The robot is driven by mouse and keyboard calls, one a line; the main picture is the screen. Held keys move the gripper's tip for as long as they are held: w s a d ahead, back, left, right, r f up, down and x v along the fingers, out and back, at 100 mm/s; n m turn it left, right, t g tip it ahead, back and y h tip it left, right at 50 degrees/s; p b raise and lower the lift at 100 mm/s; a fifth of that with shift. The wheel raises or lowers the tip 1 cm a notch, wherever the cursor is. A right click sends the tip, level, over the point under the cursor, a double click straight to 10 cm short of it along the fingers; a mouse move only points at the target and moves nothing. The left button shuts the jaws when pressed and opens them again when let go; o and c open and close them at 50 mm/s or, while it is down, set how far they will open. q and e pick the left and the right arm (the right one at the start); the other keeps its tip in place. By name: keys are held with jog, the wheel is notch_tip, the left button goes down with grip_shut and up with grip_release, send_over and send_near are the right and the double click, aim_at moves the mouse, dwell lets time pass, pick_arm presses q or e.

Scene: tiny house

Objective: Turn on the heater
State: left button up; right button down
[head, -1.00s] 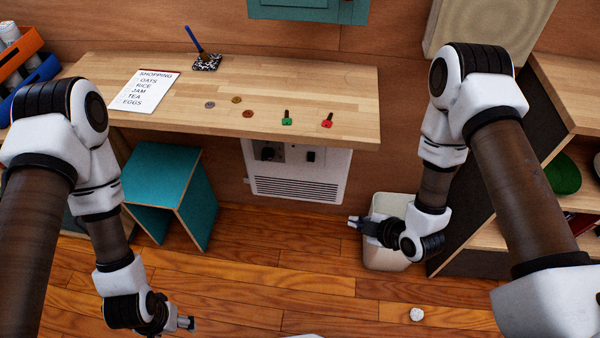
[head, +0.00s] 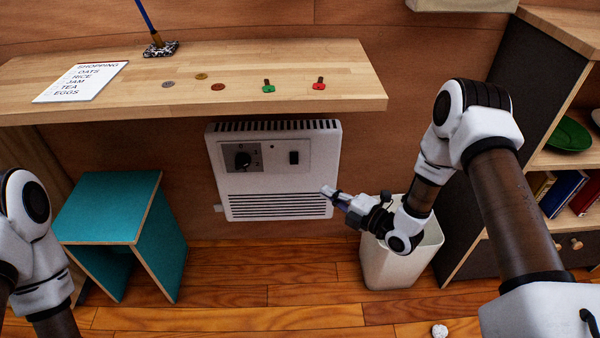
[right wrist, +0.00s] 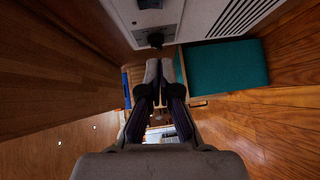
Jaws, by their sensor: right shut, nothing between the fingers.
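The white heater (head: 270,190) is mounted on the wooden wall under the desk. My right gripper (head: 328,192) is shut and empty, in front of the heater's lower right edge and below the switch. In the right wrist view the heater (right wrist: 200,18) shows at the top, beyond the closed fingers (right wrist: 158,72). My left arm is partly visible at the left edge; its gripper is out of frame.
The desk (head: 330,92) overhangs the heater. A teal stool (head: 110,208) stands to the left. A white bin (head: 385,265) stands just below my right gripper and wrist. A dark shelf unit (head: 500,130) is at the right. The floor in front is mostly clear.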

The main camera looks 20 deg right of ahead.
jog(key=b, duration=0.3)
send_near(290, 164)
jog(key=w+a, duration=0.1)
jog(key=a, duration=0.3)
jog(key=w, duration=0.2)
jog(key=w+d+b, duration=0.1)
jog(key=shift+w+f, duration=0.2)
jog(key=shift+w, duration=0.2)
jog(key=shift+w+r, duration=0.1)
jog(key=shift+w, duration=0.2)
jog(key=shift+b, duration=0.35)
